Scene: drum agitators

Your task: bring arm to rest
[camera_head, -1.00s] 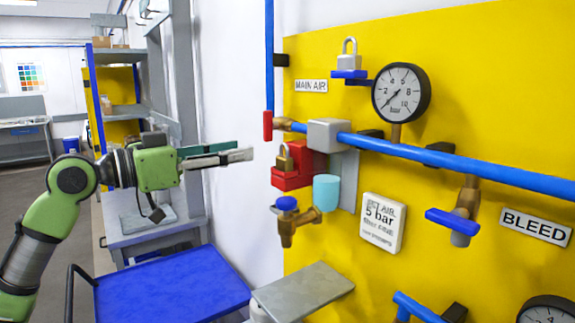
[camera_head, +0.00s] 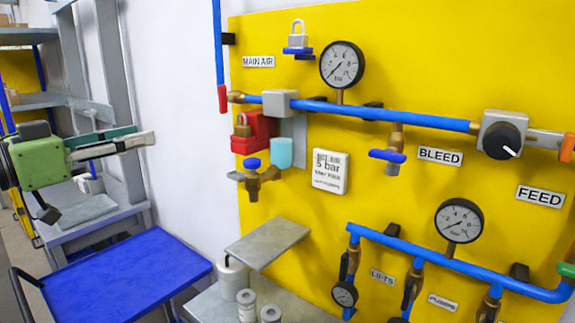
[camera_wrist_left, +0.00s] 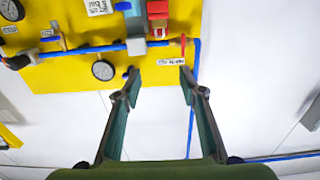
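My left gripper (camera_head: 146,137) comes in from the left edge in the head view, level, with its fingers pointing right toward the yellow panel (camera_head: 275,215). It is apart from the panel, in front of the white wall. In the left wrist view the two fingers (camera_wrist_left: 158,88) are spread apart with nothing between them; the panel with its gauges and blue pipe lies beyond the tips. The red lockout block with a brass padlock (camera_head: 242,126) sits on the panel by the grey valve box. My right gripper is in neither view.
A blue cart top (camera_head: 125,275) stands below my left gripper. A grey shelf plate (camera_head: 268,243) juts out at the panel's lower left, with several grey cylinders near it. A grey workbench and shelving stand at the left. White wall lies between gripper and panel.

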